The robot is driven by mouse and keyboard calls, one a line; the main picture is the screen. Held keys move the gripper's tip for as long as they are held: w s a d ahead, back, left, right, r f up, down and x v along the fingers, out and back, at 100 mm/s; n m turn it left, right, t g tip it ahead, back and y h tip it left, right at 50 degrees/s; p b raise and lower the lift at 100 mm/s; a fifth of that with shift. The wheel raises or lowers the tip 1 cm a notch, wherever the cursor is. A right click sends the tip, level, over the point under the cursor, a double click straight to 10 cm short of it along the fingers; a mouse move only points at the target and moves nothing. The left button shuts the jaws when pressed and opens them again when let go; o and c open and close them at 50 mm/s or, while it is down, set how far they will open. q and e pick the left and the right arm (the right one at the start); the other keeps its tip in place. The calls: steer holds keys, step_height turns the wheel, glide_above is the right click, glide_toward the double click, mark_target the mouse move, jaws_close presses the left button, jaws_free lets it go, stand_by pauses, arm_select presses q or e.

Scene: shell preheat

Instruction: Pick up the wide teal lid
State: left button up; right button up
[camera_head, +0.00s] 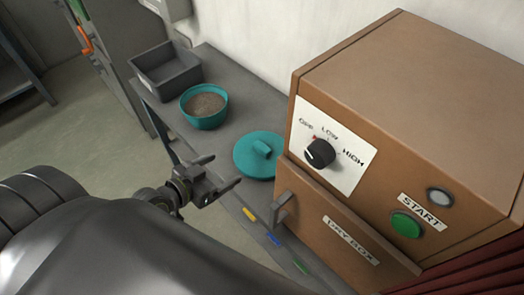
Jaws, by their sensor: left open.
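The wide teal lid (246,160) lies on the grey bench, with its raised handle on top. Its right edge is close to the brown dry box, which may hide a little of it. A teal bowl (188,115) filled with brown grainy material stands behind and to the left of the lid. My left gripper (228,171) is open and empty, in front of and to the left of the lid. Its jaws appear apart from the lid. My right gripper is not in view.
The brown dry box (430,70) with a knob (320,153), green START button (406,224) and drawer handle (283,208) blocks the right side. A grey tray (181,80) stands at the bench's far end. Coloured strips mark the bench's front edge.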

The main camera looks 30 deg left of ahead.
arm_select(q)
steer(key=p, duration=0.2)
glide_toward(259, 149)
steer(key=x, duration=0.5)
steer(key=shift+a+f, duration=0.2)
steer(key=shift+f, duration=0.05)
steer(key=shift+w+d+f, duration=0.15)
steer(key=shift+w+f, duration=0.15)
steer(key=shift+w, duration=0.15)
steer(key=shift+w+d+p, duration=0.15)
steer(key=shift+w+p, duration=0.25)
steer(key=shift+p, duration=0.05)
steer(key=p+x, duration=0.1)
steer(key=x, duration=0.3)
steer(key=shift+d+r, duration=0.1)
steer(key=shift+r, duration=0.05)
steer(key=shift+w, duration=0.3)
steer(key=shift+c, duration=0.6)
steer(key=c, duration=1)
